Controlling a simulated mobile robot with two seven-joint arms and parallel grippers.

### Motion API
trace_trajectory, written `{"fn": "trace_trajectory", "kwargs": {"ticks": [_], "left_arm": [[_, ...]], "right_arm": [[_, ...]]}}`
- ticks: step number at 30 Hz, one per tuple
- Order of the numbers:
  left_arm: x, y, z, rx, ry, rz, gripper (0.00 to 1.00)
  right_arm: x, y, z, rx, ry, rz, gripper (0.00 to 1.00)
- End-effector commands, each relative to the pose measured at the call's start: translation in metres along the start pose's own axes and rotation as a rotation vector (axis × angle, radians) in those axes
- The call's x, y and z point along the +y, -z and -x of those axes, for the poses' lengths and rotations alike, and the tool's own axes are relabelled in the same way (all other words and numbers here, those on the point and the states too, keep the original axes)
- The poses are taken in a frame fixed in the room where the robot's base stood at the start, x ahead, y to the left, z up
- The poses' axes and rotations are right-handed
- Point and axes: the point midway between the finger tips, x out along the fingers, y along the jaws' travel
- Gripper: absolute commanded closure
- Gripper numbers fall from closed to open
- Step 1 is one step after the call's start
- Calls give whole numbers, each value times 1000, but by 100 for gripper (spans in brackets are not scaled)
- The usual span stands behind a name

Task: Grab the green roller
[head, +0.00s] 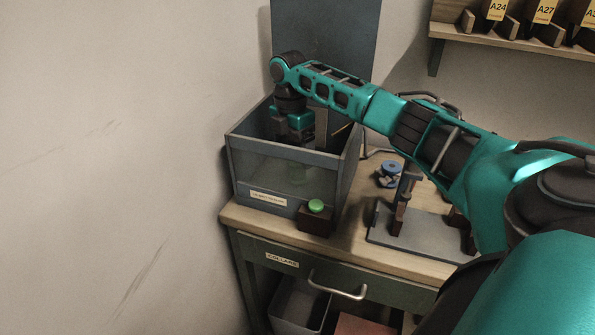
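My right gripper (296,148) points down inside a grey box (232,142) with a see-through front wall. The fingertips are dim behind this wall, so whether they are open is unclear. A faint green shape (298,174), possibly the green roller, shows through the front wall just below the gripper. I cannot tell whether the fingers touch it. A bright green round knob or button (316,205) sits on a dark block (316,221) in front of the box. My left gripper is out of view.
The box stands on a wooden worktop (350,243) with a dark panel (325,35) behind it. A grey fixture base (415,236) and a blue spool (389,173) are to the right. A drawer (300,268) is below, and a shelf (500,38) is at upper right.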

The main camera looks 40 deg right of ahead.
Motion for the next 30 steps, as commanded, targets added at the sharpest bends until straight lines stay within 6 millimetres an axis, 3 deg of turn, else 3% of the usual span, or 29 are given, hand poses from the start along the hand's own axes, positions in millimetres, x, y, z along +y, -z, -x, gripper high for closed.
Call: {"fn": "trace_trajectory", "kwargs": {"ticks": [5, 13, 23, 30], "left_arm": [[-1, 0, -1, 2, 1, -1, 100], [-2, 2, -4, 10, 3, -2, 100], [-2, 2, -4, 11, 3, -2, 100], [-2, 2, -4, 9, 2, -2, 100]], "right_arm": [[0, -1, -14, 0, 1, -1, 16], [0, -7, -52, -1, 1, 0, 16], [0, -7, -58, -1, -1, 0, 16], [0, -7, -58, -1, -1, 0, 39]]}}
